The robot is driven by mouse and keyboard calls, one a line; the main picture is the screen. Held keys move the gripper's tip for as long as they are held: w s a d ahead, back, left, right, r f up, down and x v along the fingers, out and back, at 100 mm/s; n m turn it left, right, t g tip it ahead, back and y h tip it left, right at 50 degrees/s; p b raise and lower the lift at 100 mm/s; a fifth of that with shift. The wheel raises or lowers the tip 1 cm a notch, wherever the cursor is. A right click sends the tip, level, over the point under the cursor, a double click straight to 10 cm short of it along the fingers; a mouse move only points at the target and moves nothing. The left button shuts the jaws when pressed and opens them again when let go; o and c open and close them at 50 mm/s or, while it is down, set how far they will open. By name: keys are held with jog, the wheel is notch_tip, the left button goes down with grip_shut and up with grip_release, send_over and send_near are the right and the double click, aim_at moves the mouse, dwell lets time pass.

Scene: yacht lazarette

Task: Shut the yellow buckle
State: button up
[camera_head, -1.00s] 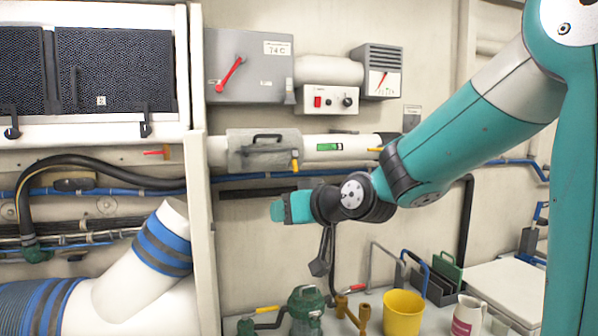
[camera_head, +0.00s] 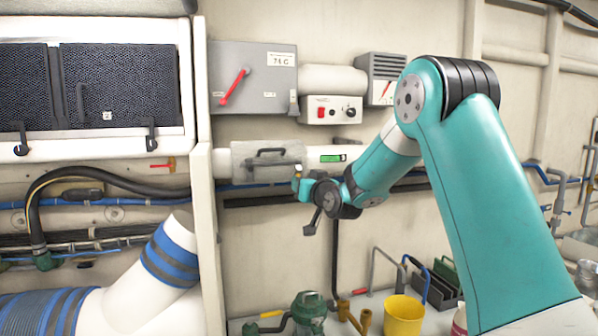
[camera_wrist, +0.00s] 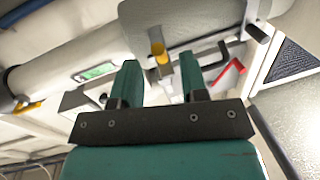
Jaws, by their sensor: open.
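The yellow buckle (camera_wrist: 157,44) is a small lever at the end of a grey cylindrical housing (camera_head: 240,163) on the white wall pipe. In the wrist view it shows just beyond and between my fingertips. I cannot tell whether it touches them or how far it stands out. My gripper (camera_wrist: 160,68) is open, with its two teal fingers apart and nothing held. In the head view my gripper is at the housing's right end, just below the pipe, and largely hides the buckle.
A black handle (camera_head: 268,153) is on the housing. Above are a grey box with a red lever (camera_head: 233,87) and a switch box (camera_head: 331,110). A white post (camera_head: 203,220) stands at left. Below, a yellow bucket (camera_head: 403,316) and brass fittings stand on the bench.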

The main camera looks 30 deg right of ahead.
jog(key=shift+w+d+p, duration=0.2)
jog(key=shift+w+p, duration=0.4)
jog(key=shift+w, duration=1.2)
grip_shut()
